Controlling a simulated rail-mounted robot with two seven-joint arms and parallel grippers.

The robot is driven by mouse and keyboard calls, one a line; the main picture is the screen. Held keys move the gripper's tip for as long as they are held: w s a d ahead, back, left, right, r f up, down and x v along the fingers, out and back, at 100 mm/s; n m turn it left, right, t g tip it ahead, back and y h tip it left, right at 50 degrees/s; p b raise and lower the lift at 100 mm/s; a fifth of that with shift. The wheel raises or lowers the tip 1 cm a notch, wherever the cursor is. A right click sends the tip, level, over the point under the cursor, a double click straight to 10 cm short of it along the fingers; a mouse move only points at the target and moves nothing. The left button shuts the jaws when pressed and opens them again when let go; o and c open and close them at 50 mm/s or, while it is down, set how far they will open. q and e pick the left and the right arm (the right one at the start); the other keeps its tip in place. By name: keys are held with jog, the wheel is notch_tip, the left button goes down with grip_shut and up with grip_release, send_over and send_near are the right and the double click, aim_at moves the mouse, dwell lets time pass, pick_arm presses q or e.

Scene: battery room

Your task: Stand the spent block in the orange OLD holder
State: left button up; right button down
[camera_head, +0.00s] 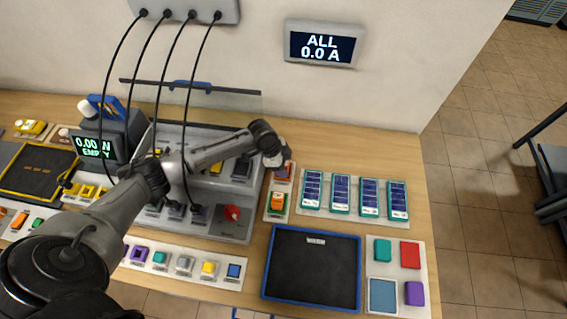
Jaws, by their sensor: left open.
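My left arm reaches in from the lower left across the grey battery rack, and my left gripper (275,160) is open at the rack's right end. It is over the far end of a narrow pale strip (267,214). An orange piece with a small bluish top (284,170) shows right beside the fingers, partly hidden by them. It may be the orange OLD holder with a block in it; I cannot read a label. Nearer on the strip is an orange block (277,201) with a green piece under it. I cannot tell which block is the spent one. My right gripper is out of view.
Several blue-and-teal blocks (340,192) stand on a white tray to the right. A blue-edged black mat (311,268) lies in front. A red knob (232,213) sits on the rack. Black cables (204,80) hang near my arm. A display (319,46) reads ALL 0.0 A.

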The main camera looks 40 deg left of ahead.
pick_arm(q)
jog(key=shift+r, duration=0.15)
jog(key=p+v, duration=1)
jog(key=shift+a+r, duration=0.2)
jog(key=shift+r, duration=0.1)
dwell(0.3)
jog(key=shift+s, duration=0.15)
